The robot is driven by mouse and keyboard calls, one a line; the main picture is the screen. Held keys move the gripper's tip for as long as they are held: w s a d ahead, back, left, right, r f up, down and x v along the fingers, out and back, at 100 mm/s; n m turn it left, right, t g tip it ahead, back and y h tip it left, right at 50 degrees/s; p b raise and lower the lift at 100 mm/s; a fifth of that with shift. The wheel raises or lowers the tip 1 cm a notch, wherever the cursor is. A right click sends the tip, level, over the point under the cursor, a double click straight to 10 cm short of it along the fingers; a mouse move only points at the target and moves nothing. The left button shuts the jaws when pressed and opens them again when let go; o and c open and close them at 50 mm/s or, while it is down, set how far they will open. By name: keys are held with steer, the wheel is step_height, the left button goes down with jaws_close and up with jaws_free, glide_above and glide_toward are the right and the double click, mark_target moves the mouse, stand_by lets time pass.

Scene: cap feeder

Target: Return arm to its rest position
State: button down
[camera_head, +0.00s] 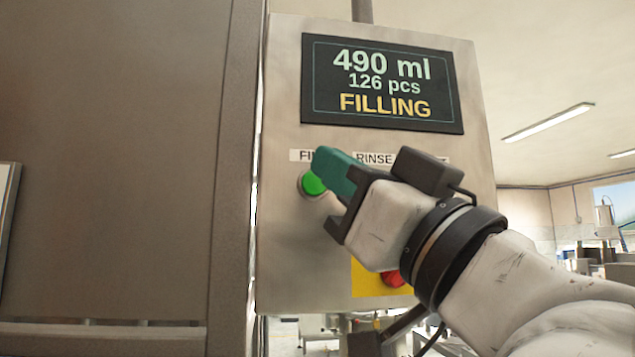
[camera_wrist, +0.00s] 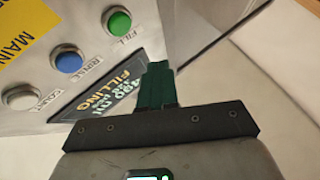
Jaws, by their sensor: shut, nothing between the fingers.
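My gripper (camera_head: 322,160) has green fingers, held together, at the front of the control box (camera_head: 300,250). In the head view its fingertips overlap the top of the green FILL button (camera_head: 313,185). In the wrist view the fingers (camera_wrist: 158,68) show shut and empty, and the green button (camera_wrist: 118,22) stands apart from them, up and to the left. The display (camera_head: 383,83) reads 490 ml, 126 pcs, FILLING. I cannot tell from the head view how far the tips are from the panel.
In the wrist view a blue RINSE button (camera_wrist: 68,61) and a white button (camera_wrist: 22,97) sit beside the green one. A red button (camera_head: 393,279) on a yellow plate is partly behind my wrist. A large brown panel (camera_head: 110,160) stands left. Room opens to the right.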

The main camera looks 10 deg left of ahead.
stand_by(0.3)
